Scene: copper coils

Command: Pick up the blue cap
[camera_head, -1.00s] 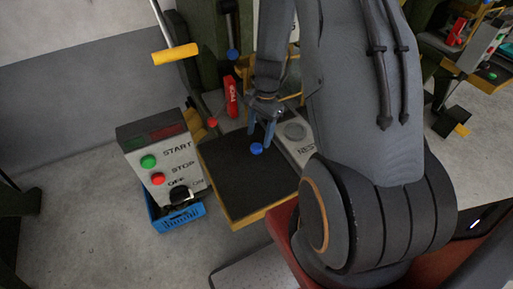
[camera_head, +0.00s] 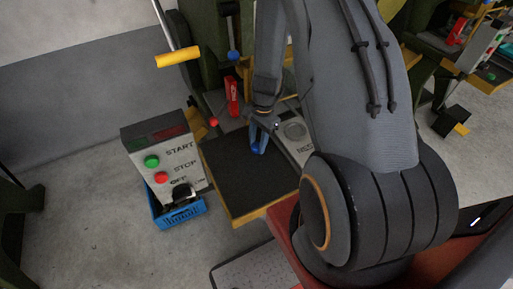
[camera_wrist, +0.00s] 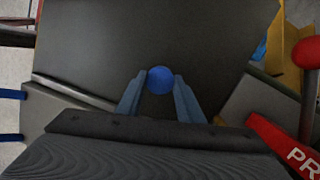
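The blue cap (camera_wrist: 160,80) is small and round, and lies at the fingertips of my gripper (camera_wrist: 161,88) in the wrist view. One finger is on each side, close against the cap; I cannot tell whether they press on it. In the head view the blue cap (camera_head: 257,151) shows at the lower end of the fingers of my gripper (camera_head: 259,146), partly hidden by them. It is over the dark top of a yellow-edged platform (camera_head: 235,180), and I cannot tell whether it touches that top.
A control box (camera_head: 168,165) with START and STOP buttons stands left of the platform, by a blue crate (camera_head: 180,216). A red PROM-lettered part (camera_head: 232,97) and a red ball knob (camera_head: 214,122) are behind the platform. A grey panel (camera_head: 294,132) with a round button lies right of my gripper.

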